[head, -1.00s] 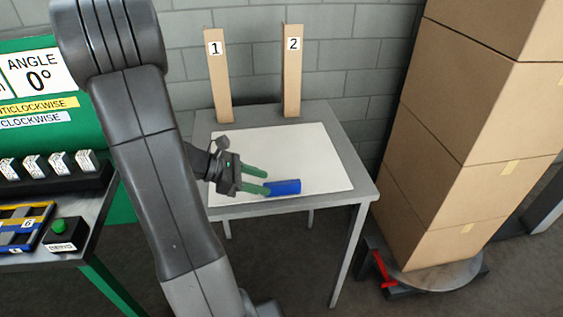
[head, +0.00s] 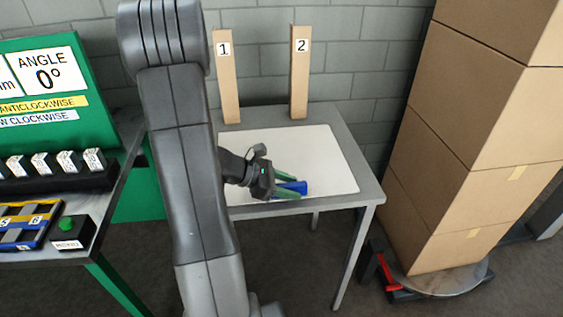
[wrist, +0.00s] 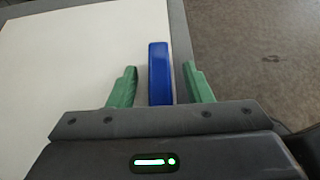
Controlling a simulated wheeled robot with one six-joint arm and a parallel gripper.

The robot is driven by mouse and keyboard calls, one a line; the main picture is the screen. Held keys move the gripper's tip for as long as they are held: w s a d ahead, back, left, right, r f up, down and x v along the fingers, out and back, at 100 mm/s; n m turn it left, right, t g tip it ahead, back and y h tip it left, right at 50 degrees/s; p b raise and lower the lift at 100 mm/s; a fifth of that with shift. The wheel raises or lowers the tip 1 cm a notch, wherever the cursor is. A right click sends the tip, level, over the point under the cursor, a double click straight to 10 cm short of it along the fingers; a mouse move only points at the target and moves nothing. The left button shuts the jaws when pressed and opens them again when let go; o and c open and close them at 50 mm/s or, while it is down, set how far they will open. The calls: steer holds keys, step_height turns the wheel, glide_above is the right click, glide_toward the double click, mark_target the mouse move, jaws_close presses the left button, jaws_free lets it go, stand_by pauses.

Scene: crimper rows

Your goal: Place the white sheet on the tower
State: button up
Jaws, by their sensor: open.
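The white sheet (head: 335,165) lies flat on the small grey table, and it also shows in the wrist view (wrist: 70,70). A blue block (head: 300,186) lies on the sheet near its front edge. In the wrist view the blue block (wrist: 159,72) sits between the two green fingers of my gripper (wrist: 160,88), with a gap on each side. My gripper (head: 287,185) is open and low over the sheet. The tower (head: 470,150) of stacked brown cardboard boxes stands at the right on a round plate. Its top is out of view.
Two wooden posts, marked 1 (head: 226,80) and 2 (head: 299,75), stand at the table's back edge. The grey table (head: 358,135) has bare margins. A red lever (head: 386,271) is at the tower's base. A green panel (head: 50,90) and a bench with a button box (head: 69,232) are at the left.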

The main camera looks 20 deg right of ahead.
steer(key=shift+c, duration=0.5)
jaws_close()
steer(key=shift+r, duration=0.1)
